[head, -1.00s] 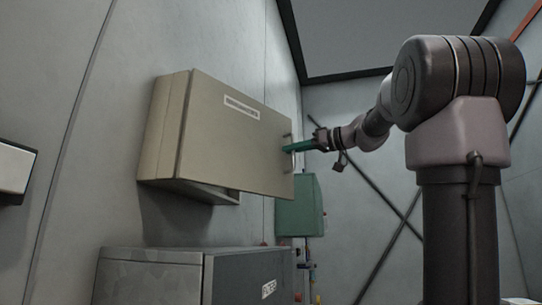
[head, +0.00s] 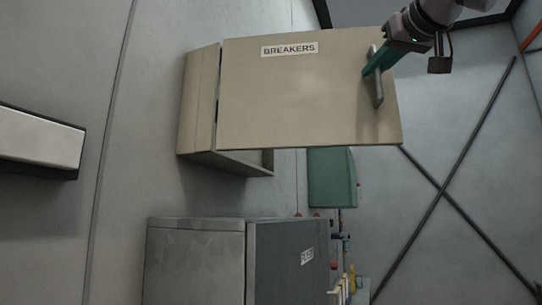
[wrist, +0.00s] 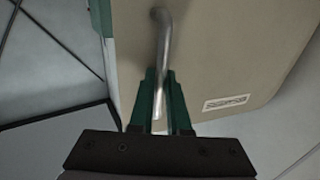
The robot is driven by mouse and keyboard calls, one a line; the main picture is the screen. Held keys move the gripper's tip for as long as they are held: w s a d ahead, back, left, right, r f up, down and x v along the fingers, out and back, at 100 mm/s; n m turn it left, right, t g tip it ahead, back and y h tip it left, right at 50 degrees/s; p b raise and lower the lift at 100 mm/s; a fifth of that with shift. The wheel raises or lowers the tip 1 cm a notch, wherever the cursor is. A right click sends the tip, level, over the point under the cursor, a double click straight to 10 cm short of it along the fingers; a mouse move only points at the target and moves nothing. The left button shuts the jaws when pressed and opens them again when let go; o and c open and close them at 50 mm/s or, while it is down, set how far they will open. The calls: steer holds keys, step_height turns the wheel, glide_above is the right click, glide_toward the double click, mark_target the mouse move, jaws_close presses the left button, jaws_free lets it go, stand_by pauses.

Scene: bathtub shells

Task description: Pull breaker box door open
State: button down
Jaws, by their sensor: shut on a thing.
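The beige breaker box (head: 198,105) is on the wall, left of centre in the head view. Its door (head: 290,100), labelled BREAKERS, stands swung out from the box, hinged on the left. A gap shows under the door. A grey bar handle (head: 377,92) is at the door's right side. My gripper (head: 370,68) has green fingers and is shut on the handle's upper part. In the wrist view the handle (wrist: 163,40) runs between the two green fingers (wrist: 160,100). The box's inside is mostly hidden behind the door.
A grey metal cabinet (head: 197,260) stands below the box. A green box (head: 332,178) is on the wall behind the door. A white-fronted fixture (head: 38,138) juts in at the left. Open space lies right of the door.

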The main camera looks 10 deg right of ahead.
steer(key=shift+s+a, duration=0.35)
steer(key=shift+s, duration=0.35)
steer(key=shift+s+a, duration=0.4)
steer(key=shift+s, duration=0.25)
steer(key=shift+s+a, duration=0.35)
steer(key=shift+s, duration=0.35)
steer(key=c, duration=1.2)
jaws_free()
steer(key=shift+o, duration=0.2)
steer(key=s, duration=1)
steer(key=shift+s, duration=0.4)
steer(key=shift+d, duration=0.1)
